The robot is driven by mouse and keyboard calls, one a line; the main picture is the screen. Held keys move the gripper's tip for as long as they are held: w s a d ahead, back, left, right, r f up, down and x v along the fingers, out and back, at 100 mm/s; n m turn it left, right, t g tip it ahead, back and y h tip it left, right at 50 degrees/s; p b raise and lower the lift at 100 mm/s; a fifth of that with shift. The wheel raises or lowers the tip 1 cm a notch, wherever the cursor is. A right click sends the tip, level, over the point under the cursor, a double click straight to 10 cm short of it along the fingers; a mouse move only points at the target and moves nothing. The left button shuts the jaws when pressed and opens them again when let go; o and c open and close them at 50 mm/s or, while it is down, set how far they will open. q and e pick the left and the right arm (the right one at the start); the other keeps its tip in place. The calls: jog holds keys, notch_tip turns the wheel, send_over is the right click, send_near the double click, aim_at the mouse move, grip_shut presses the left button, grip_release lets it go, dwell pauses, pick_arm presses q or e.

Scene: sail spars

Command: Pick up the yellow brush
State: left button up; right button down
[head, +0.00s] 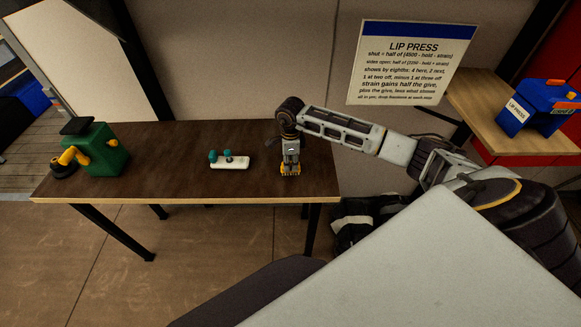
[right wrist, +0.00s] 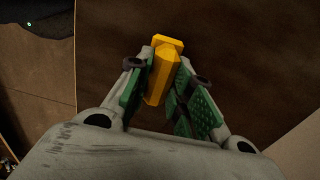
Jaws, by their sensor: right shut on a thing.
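My right gripper (head: 290,168) points down over the right end of the dark table (head: 180,140). It is shut on the yellow brush (right wrist: 161,72). In the right wrist view the yellow, faceted body sits between the green pads of my right gripper (right wrist: 165,88), with its wider end towards the top of the picture. In the head view only a little yellow shows at the fingertips. The rest of the brush is hidden by the gripper. I cannot tell whether the brush touches the table. My left gripper is not in view.
A white block with teal knobs (head: 230,163) lies left of the gripper. A green device (head: 105,150) with yellow and black parts stands at the table's left end. A blue press (head: 535,108) stands on a wooden top at right, near a sign (head: 410,62).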

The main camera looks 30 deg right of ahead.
aim_at(291, 162)
jog(key=shift+r, duration=0.1)
jog(key=shift+r+b, duration=0.95)
jog(key=shift+r, duration=4)
jog(key=c, duration=2)
grip_release()
jog(key=shift+c, duration=0.9)
